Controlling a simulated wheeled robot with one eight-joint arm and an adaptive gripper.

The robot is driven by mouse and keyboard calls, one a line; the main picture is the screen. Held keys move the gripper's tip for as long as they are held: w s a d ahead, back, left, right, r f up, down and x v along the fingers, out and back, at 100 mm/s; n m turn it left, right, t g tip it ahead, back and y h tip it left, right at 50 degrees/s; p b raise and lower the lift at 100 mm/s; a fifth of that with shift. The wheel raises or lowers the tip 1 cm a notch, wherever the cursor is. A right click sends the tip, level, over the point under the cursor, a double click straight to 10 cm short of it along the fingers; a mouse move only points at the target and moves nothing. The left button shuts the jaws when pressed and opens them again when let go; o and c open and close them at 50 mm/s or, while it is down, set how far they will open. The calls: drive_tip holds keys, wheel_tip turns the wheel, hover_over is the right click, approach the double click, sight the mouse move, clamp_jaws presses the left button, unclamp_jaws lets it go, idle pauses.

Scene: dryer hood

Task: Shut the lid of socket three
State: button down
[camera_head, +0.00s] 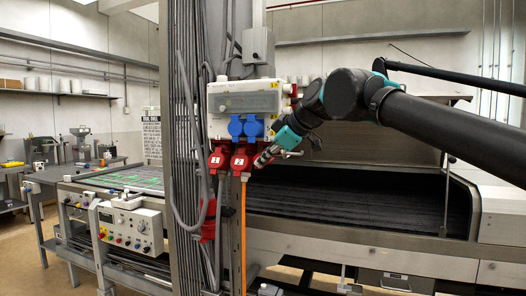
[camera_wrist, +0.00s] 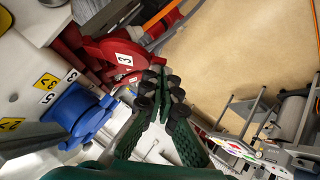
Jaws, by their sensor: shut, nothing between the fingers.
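Socket three is the red socket marked "3" (camera_wrist: 105,50) in the wrist view, at the upper left of my fingers. In the head view it appears to be the right-hand red socket (camera_head: 240,161) under the grey socket box (camera_head: 240,97). Its lid is red; I cannot tell clearly how far it stands open. My gripper (camera_head: 262,160) is just right of this socket in the head view. In the wrist view my gripper (camera_wrist: 163,82) has its fingers together, empty, close beside the red socket. I cannot tell whether they touch it.
Blue sockets (camera_wrist: 78,115) sit beside the red one, also on the box front (camera_head: 245,127). Another red socket (camera_head: 219,160) is at the left. An orange cable (camera_head: 243,235) hangs below. Grey conduits (camera_head: 188,120) stand left; the dark conveyor bed (camera_head: 350,200) lies right.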

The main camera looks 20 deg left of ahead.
drive_tip(key=shift+w+f+n+t+y, duration=1.9)
drive_tip(key=shift+w+f+n+t, duration=1.8)
drive_tip(key=shift+f+n+t, duration=0.7)
drive_tip(key=w+d+r+n+g+y, duration=0.1)
drive_tip(key=w+r+n+y, duration=0.2)
drive_tip(key=w+n+y, duration=0.6)
drive_tip(key=shift+d+r+n+g+y, duration=0.15)
drive_tip(key=shift+n+g+y, duration=0.35)
drive_tip(key=shift+n, duration=1.6)
